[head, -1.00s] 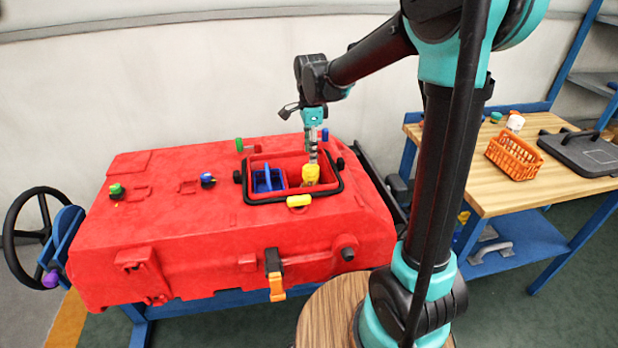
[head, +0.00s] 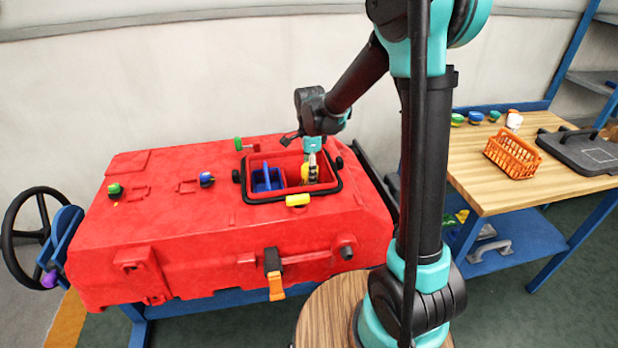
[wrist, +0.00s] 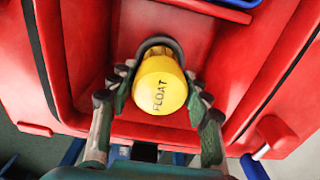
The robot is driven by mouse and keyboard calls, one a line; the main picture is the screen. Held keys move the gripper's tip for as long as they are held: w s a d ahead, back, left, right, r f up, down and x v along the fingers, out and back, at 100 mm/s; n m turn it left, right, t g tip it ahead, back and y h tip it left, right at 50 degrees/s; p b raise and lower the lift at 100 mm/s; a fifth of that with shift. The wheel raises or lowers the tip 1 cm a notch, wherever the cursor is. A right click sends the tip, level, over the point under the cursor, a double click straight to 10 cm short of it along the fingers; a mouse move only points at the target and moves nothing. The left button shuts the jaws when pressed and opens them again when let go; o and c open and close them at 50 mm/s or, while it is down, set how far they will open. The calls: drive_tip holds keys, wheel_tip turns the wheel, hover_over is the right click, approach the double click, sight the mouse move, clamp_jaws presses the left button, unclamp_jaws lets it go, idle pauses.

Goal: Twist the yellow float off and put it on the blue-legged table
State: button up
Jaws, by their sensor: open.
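The yellow float (wrist: 160,85), marked FLOAT, sits in the open well of the red tank (head: 150,235). In the wrist view it is between the two fingers of my gripper (wrist: 158,105), which is open around it. In the head view the float (head: 305,172) is partly hidden behind my gripper (head: 311,168), which reaches down into the well. I cannot tell whether the fingers touch the float. The blue-legged table (head: 470,190) stands at the right with a wooden top.
On the table are an orange basket (head: 513,153), a dark case (head: 580,150), a white item (head: 514,120) and several small coloured caps at the back. A blue bin (head: 266,180) is in the well's left part. A yellow piece (head: 297,200) lies on its front rim.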

drive_tip(key=c, duration=1)
drive_tip(key=shift+n, duration=0.8)
clamp_jaws()
drive_tip(key=shift+n, duration=0.7)
drive_tip(key=o, duration=2.2)
unclamp_jaws()
drive_tip(key=shift+r, duration=3.5)
